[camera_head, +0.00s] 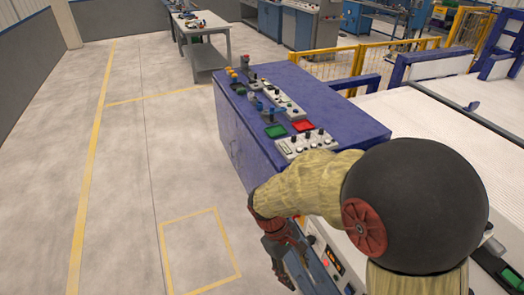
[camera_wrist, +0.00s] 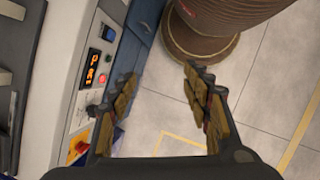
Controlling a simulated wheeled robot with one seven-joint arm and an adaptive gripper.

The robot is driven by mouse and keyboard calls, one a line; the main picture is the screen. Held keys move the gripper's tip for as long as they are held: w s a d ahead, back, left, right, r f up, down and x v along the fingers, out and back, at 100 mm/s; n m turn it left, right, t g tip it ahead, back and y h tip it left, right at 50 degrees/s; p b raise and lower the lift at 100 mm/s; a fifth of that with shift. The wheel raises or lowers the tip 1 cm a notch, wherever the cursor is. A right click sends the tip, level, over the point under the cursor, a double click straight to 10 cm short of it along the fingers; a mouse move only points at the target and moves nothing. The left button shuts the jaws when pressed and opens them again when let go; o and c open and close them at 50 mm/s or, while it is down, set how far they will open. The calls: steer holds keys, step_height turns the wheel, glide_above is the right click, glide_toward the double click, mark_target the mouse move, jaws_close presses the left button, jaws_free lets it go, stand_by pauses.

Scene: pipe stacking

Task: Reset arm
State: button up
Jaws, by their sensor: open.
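My gripper (camera_head: 289,262) hangs low beside the blue control cabinet in the head view, pointing downward. My arm's black joint and tan links cover much of the lower right of that view. In the wrist view my gripper (camera_wrist: 160,88) is open, with its two padded fingers wide apart. Nothing is between the fingers but grey floor. No pipe can be made out in either view.
The blue cabinet (camera_head: 245,150) carries buttons and levers. A panel with an orange display (camera_wrist: 92,68) stands close left of my fingers in the wrist view. A white ribbed surface (camera_head: 440,115) lies at right. Open floor (camera_head: 150,150) is at left; a grey table (camera_head: 205,52) stands behind.

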steer(key=s+d+r+m+t+y, duration=0.1)
steer(key=s+d+r+m+t, duration=0.1)
steer(key=r, duration=0.5)
steer(key=s+d+r+m+t+y, duration=0.1)
steer(key=s+d+r+m+t, duration=0.2)
steer(key=r, duration=0.5)
steer(key=s+d+r+m+t+y, duration=0.2)
steer(key=s+d+r+m+t, duration=0.1)
steer(key=r, duration=0.5)
steer(key=shift+d+m, duration=0.4)
steer(key=shift+d, duration=0.3)
steer(key=shift+c, duration=0.3)
